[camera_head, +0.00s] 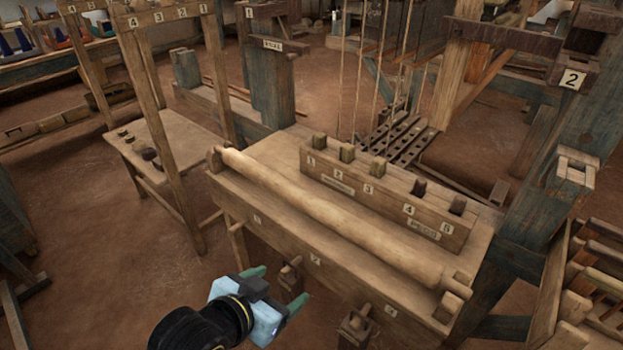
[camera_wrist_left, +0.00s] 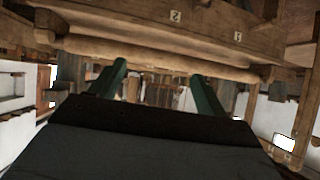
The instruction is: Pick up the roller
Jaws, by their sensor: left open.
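The roller (camera_head: 335,216) is a long pale wooden cylinder. It lies along the front of the wooden bench top, running from upper left to lower right in the head view, with a narrower end at each side. My left gripper (camera_head: 273,287) is in front of the bench and apart from the roller, with its green fingers spread and nothing between them. In the left wrist view a long wooden cylinder (camera_wrist_left: 150,55) crosses beyond the two open green fingers (camera_wrist_left: 160,82); I cannot tell if it is the roller. My right gripper is not in view.
A numbered peg block (camera_head: 385,198) stands on the bench behind the roller. Wooden pegs (camera_head: 357,320) stick out from the bench front near my left gripper. A loom post (camera_head: 570,150) stands at the right. Open floor (camera_head: 90,240) lies to the left.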

